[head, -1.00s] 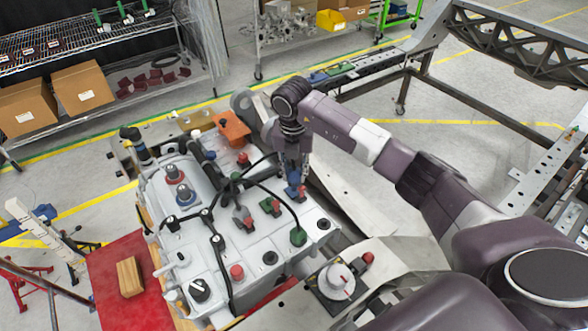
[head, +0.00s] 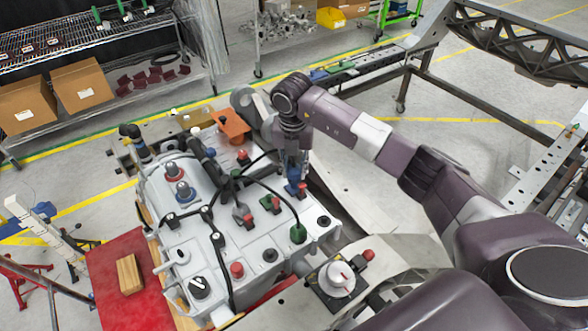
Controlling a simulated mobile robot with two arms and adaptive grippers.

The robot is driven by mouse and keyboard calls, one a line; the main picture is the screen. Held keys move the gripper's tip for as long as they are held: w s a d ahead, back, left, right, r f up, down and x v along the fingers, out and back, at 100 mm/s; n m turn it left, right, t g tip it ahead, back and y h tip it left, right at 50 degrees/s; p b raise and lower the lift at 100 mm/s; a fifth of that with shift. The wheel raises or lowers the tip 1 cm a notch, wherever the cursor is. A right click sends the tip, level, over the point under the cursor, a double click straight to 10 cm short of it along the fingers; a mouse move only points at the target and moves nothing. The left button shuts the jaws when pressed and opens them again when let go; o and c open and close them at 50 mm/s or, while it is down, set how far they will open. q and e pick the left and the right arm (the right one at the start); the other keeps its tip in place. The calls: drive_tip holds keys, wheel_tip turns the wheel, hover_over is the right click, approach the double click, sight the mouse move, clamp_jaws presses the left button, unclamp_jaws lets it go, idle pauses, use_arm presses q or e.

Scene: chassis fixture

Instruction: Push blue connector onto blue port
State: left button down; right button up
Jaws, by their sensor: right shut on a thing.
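My right gripper (head: 292,176) points down over the right side of the grey-white chassis block (head: 205,265). It is shut on the blue connector (head: 291,188), a small blue piece at its fingertips. A small red part (head: 302,188) sits right beside the connector. The blue port is not clearly visible; the connector and fingers cover that spot. I cannot tell whether the connector touches the port or is seated in it. My left gripper is not in view.
Black cables (head: 262,183) loop over the block near my right gripper. An orange block (head: 233,125) stands behind. A red table (head: 115,255) is at the left.

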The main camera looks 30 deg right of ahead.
drive_tip(key=shift+f, duration=0.15)
drive_tip(key=shift+f+b, duration=0.85)
drive_tip(key=shift+f, duration=0.2)
drive_tip(key=shift+s+f+b, duration=0.1)
drive_tip(key=shift+f+b, duration=0.3)
drive_tip(key=shift+f, duration=0.15)
drive_tip(key=o, duration=1.2)
drive_tip(key=shift+c, duration=0.2)
drive_tip(key=shift+r+p, duration=2)
drive_tip(key=shift+r, duration=1.1)
drive_tip(key=shift+f, duration=0.1)
